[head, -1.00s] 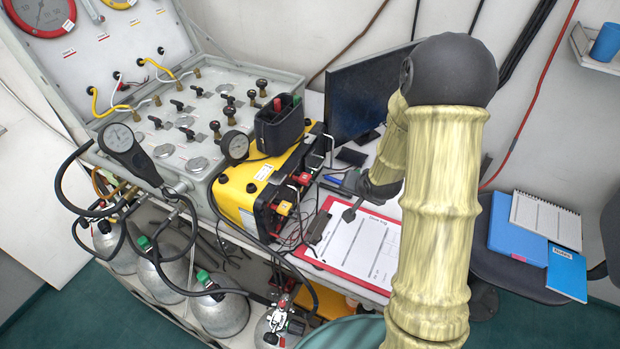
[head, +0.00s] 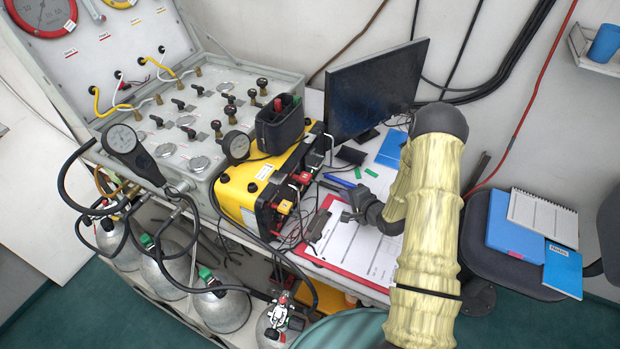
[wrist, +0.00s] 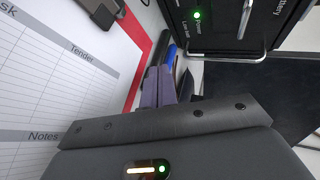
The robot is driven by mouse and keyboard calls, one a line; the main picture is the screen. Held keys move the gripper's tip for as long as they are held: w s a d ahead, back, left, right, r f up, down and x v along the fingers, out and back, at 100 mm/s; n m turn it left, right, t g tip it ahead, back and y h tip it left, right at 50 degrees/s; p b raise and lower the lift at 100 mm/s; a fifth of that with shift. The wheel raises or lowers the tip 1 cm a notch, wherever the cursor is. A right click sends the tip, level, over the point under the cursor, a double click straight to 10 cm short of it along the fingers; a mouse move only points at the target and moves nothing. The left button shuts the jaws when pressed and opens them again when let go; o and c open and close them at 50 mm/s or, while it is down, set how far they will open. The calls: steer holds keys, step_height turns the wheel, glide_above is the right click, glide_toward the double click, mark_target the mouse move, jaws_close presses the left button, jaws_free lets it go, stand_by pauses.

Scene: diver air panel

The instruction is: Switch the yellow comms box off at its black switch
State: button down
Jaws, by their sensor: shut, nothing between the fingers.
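The yellow comms box (head: 240,190) stands on the bench beside the grey valve case, its black front panel facing right, with red and yellow connectors on it. Its black panel also shows at the top of the wrist view (wrist: 222,30), with a lit green light (wrist: 197,15) and white lettering. I cannot pick out the black switch for certain. My gripper (head: 347,205) is to the right of the box, above the clipboard, apart from the panel. In the wrist view the two fingers (wrist: 160,75) are together and empty.
A red clipboard (head: 313,259) with a white sheet lies under my gripper. A blue pen (head: 338,182) lies near the box. A monitor (head: 375,90) stands behind. Loose cables hang in front of the box. A black holder (head: 280,128) sits on top of the box.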

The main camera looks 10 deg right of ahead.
steer(key=shift+w+a+r, duration=0.2)
steer(key=shift+w+a, duration=0.6)
steer(key=shift+a, duration=0.4)
steer(key=shift+w+a+r, duration=0.15)
steer(key=shift+w+a, duration=0.7)
steer(key=shift+a, duration=0.35)
steer(key=shift+w+a+r, duration=0.2)
steer(key=shift+w+a, duration=0.6)
steer(key=shift+a, duration=0.4)
steer(key=shift+a, duration=0.1)
steer(key=shift+w+a, duration=0.1)
steer(key=shift+w, duration=0.1)
steer(key=shift+a, duration=0.15)
steer(key=shift+s+r, duration=0.1)
